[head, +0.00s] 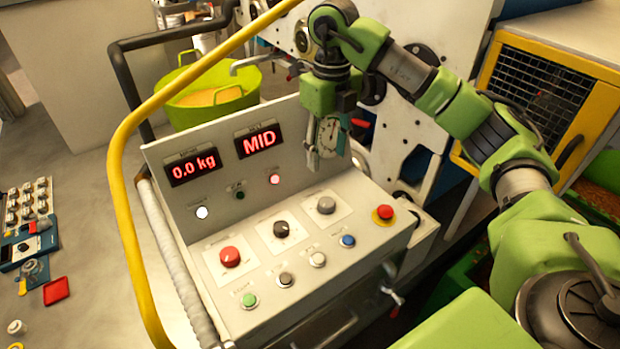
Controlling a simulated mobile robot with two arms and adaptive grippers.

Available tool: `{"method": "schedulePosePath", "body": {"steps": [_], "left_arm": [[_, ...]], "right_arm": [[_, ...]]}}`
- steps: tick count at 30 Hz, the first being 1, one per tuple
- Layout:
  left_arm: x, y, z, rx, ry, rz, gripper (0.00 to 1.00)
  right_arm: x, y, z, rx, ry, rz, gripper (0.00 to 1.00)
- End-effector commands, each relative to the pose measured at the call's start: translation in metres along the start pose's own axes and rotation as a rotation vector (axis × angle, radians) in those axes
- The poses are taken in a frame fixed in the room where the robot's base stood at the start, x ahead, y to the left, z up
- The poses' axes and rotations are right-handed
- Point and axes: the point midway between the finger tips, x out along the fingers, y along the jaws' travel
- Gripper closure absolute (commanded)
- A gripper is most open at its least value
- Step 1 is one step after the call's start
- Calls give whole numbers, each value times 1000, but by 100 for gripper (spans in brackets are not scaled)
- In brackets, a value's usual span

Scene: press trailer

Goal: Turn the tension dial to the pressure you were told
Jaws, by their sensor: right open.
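A sloped control console (375,213) stands in front of me. Its desk carries a red knob (230,256), a black knob (281,229) with a light pointer mark and a grey knob (326,205), each on a white plate. The plate labels are too small to read, so I cannot tell which knob is the tension dial. The left display (194,167) reads 0.0 kg and the right display (260,141) reads MID. My right gripper (327,160) is open and empty, pointing down above the console's back right corner, apart from the knobs. My left gripper is out of view.
A red emergency button (383,213) and several small push buttons, including a green one (249,300) and a blue one (347,241), sit near the knobs. A yellow rail (122,190) curves along the console's left. A green tub (210,95) stands behind.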

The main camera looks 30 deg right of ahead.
Motion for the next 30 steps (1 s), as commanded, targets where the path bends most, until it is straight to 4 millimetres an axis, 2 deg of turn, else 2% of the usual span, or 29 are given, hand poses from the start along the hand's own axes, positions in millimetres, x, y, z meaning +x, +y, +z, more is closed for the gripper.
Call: {"method": "schedulePosePath", "body": {"steps": [1,6,10,15,21,25,30], "left_arm": [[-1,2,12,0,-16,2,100],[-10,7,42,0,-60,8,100],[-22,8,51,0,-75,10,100],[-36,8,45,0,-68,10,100],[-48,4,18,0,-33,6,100],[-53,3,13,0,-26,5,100],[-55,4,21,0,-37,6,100]], "right_arm": [[1,0,0,0,1,0,55],[15,0,-1,1,5,1,55],[38,0,-2,1,7,1,55],[74,0,-2,0,6,1,55],[112,0,-2,0,4,2,55],[128,1,0,1,2,3,55],[137,0,0,1,-1,2,55]]}}
